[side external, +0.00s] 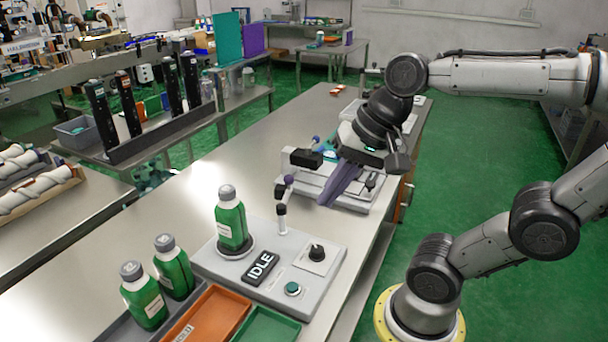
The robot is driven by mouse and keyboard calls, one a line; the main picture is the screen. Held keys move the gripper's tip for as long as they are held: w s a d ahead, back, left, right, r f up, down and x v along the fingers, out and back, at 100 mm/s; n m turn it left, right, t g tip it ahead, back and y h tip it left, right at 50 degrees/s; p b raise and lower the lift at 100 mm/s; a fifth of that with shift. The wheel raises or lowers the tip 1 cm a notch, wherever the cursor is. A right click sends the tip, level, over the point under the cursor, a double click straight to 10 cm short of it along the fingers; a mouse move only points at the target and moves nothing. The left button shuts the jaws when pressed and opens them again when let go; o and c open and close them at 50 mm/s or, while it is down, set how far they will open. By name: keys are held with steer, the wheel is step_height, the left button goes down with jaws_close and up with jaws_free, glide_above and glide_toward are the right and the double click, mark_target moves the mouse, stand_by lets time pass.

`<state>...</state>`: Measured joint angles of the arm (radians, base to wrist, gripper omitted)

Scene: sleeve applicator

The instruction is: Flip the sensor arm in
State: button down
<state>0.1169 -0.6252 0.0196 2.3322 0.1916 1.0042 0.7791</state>
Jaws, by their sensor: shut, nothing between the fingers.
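The applicator base (220,262) is a light grey plate near the front of the steel bench. A green bottle with a grey cap (231,222) stands upright on its round seat. The sensor arm (282,208) appears to be the slim white post with dark and purple parts, beside the bottle on its right; it stands roughly upright, apart from the bottle. The base also carries a black display reading IDLE (261,267), a black knob (316,253) and a green button (292,289). My gripper (328,200), with purple fingers, is shut and empty, to the right of the sensor arm and apart from it.
A second grey device with a black block (305,158) stands behind, partly hidden by my gripper. Two more green bottles (174,267) (144,296) stand at front left. An orange tray (207,318) and a green tray (268,326) lie in front. The bench's left side is clear.

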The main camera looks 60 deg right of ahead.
steer(key=w+d+r+m+y, duration=0.1)
steer(key=w+d+m, duration=0.8)
steer(key=m, duration=0.5)
steer(key=s+d+f+m, duration=0.1)
steer(key=d+f+m, duration=0.1)
steer(key=d, duration=0.4)
steer(key=s+d+f+m, duration=0.1)
steer(key=d+m, duration=0.2)
steer(key=d, duration=0.4)
steer(key=shift+s+d+f+m, duration=0.2)
steer(key=shift+d+f+m, duration=0.05)
steer(key=shift+f+m, duration=0.15)
glide_toward(281, 191)
steer(key=f, duration=0.1)
steer(key=d+f, duration=0.1)
steer(key=f, duration=0.2)
steer(key=shift+s+d+f, duration=0.25)
